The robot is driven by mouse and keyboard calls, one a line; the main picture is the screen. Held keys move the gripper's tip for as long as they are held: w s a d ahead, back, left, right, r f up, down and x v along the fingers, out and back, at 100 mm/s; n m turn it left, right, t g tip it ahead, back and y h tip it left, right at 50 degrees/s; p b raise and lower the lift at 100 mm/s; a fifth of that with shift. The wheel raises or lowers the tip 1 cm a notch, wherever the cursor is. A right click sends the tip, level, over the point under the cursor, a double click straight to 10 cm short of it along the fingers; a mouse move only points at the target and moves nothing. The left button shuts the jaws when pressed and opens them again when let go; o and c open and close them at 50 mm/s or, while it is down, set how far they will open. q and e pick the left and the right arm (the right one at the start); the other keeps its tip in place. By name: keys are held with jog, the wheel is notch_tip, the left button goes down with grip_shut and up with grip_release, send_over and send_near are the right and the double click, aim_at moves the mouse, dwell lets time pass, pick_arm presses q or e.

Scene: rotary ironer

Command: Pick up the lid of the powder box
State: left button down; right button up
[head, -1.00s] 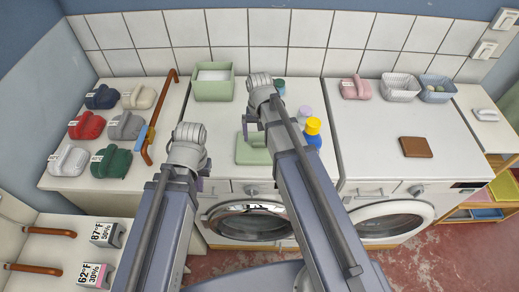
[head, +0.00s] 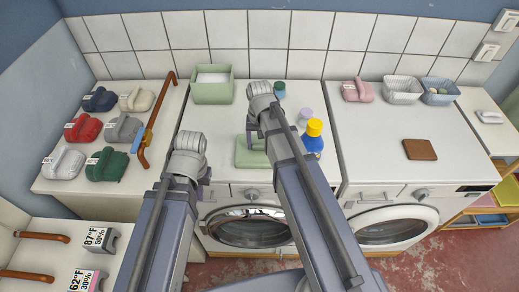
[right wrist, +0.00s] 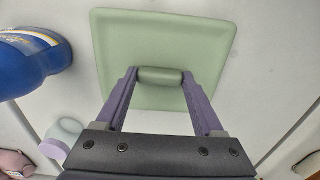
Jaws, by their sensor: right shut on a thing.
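The pale green square lid (head: 244,158) lies on top of the middle washing machine. In the right wrist view the lid (right wrist: 122,40) has a dark green bar handle (right wrist: 160,76). My right gripper (right wrist: 160,78) has its two purple fingers closed on the ends of this handle. In the head view the right gripper (head: 254,140) is at the lid, partly hidden by its own arm. The open green powder box (head: 213,96) with white powder stands behind the lid, near the tiled wall. My left gripper (head: 203,183) is in front of the machine, away from the lid, its fingers mostly hidden.
A blue bottle with a yellow cap (head: 313,137) stands just right of the lid, with a lavender-topped container (head: 305,117) behind it. Several coloured bundles lie on the left top. A brown block (head: 419,149) lies on the right machine, which has free room around it.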

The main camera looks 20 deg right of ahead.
jog(key=c, duration=0.5)
